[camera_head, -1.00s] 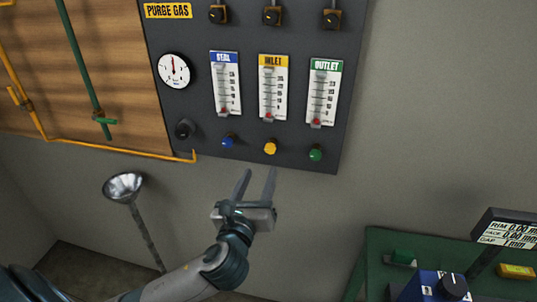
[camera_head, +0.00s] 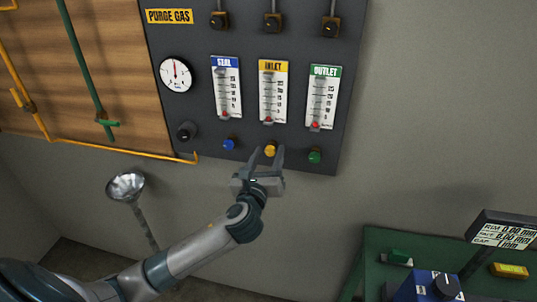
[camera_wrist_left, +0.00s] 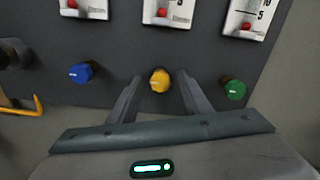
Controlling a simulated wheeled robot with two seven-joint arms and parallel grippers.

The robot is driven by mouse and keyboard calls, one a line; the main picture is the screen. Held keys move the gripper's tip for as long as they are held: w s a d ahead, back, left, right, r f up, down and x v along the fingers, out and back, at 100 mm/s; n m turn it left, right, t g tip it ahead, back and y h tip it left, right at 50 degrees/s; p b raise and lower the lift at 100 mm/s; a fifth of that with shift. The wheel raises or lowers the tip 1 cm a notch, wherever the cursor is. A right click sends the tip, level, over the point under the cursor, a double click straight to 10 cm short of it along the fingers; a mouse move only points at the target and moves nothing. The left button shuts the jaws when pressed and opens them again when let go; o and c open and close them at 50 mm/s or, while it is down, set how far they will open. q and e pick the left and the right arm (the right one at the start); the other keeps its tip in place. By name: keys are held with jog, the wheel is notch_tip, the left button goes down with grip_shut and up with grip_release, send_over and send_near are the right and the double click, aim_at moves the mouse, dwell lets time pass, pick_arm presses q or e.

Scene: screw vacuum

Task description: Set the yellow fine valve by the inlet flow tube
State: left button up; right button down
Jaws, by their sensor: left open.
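The yellow fine valve (camera_head: 270,150) is a small round knob on the dark purge gas panel, below the inlet flow tube (camera_head: 272,92) with its yellow INLET label. The tube's red float sits near the bottom of its scale. My left gripper (camera_head: 265,156) is open, its two fingers reaching up to either side of the yellow knob. In the left wrist view the yellow knob (camera_wrist_left: 160,80) shows between the open fingertips (camera_wrist_left: 160,82), with a gap visible on each side. Whether the fingers reach far enough in depth to surround it, I cannot tell. My right gripper is not in view.
A blue knob (camera_head: 230,143) and a green knob (camera_head: 314,156) flank the yellow one closely. A black knob (camera_head: 186,131) sits farther left, under the round gauge (camera_head: 176,73). A funnel (camera_head: 126,186) stands lower left; a green bench (camera_head: 375,250) is lower right.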

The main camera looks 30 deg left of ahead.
pick_arm(q)
jog(key=shift+c, duration=0.2)
jog(key=c, duration=1)
jog(key=shift+n, duration=0.4)
jog(key=shift+n+p, duration=0.45)
jog(key=shift+n, duration=0.75)
jog(key=n, duration=0.3)
jog(key=shift+n, duration=0.3)
jog(key=n, duration=0.4)
jog(key=shift+f+p, duration=0.1)
jog(key=shift+p, duration=0.3)
jog(key=shift+n, duration=0.4)
